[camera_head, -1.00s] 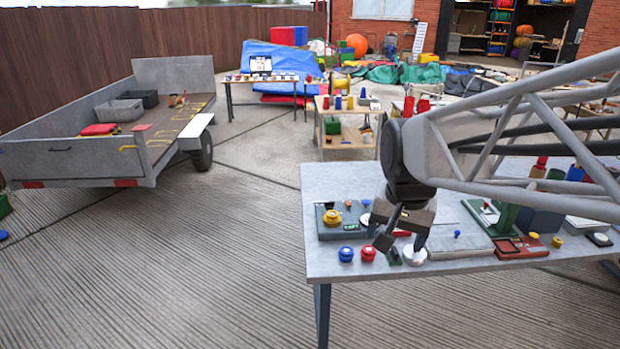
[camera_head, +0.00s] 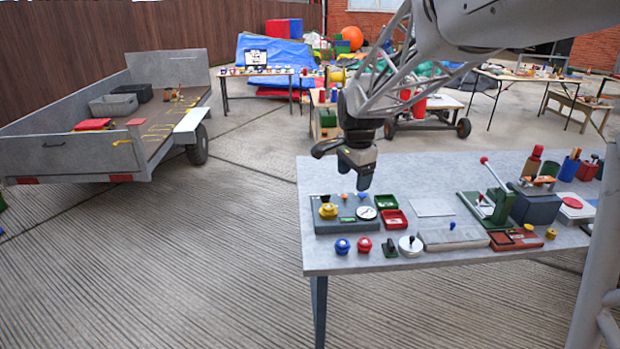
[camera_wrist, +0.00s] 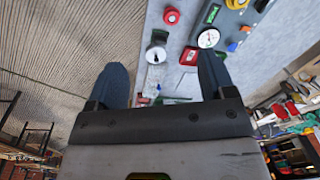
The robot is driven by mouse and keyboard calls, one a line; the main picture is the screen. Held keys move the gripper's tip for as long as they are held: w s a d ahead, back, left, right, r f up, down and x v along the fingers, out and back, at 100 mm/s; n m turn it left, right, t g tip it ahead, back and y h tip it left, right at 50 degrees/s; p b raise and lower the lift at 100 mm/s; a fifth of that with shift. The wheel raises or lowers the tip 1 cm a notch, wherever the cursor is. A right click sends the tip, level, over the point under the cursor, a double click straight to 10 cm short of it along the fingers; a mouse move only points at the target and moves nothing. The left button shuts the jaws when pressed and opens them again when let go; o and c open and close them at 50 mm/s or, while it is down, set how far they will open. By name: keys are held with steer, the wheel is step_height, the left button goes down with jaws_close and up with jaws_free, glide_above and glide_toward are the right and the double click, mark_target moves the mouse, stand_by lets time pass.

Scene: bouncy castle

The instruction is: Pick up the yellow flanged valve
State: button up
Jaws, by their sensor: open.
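The yellow flanged valve (camera_head: 328,210) sits on the left end of a grey panel box (camera_head: 345,227), near the table's left edge. My gripper (camera_head: 357,180) hangs above and to the right of the valve in the head view, apart from it. Its jaws are open and empty; both fingers (camera_wrist: 163,75) show spread in the wrist view.
A blue knob (camera_head: 342,246), a red knob (camera_head: 364,244) and a round silver piece (camera_head: 410,245) stand along the front edge. Green (camera_head: 386,201) and red trays (camera_head: 394,219) lie right of the panel. A lever press (camera_head: 490,207) stands farther right. The table's back left is clear.

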steer(key=w+a+f+m, duration=0.2)
steer(key=w+f+m, duration=0.45)
steer(key=w, duration=0.75)
steer(key=m+g, duration=0.1)
steer(key=m, duration=0.2)
glide_above(329, 206)
steer(key=f, duration=1.1)
steer(key=shift+w+a+f, duration=0.2)
steer(key=shift+a+f, duration=0.05)
steer(key=shift+f, duration=0.1)
steer(key=shift+f, duration=1.3)
steer(key=shift+s+d+f, duration=0.1)
steer(key=shift+f, duration=1.2)
steer(key=shift+s+d+f, duration=0.1)
steer(key=shift+f, duration=1.2)
steer(key=c, duration=1)
steer(key=shift+r, duration=0.2)
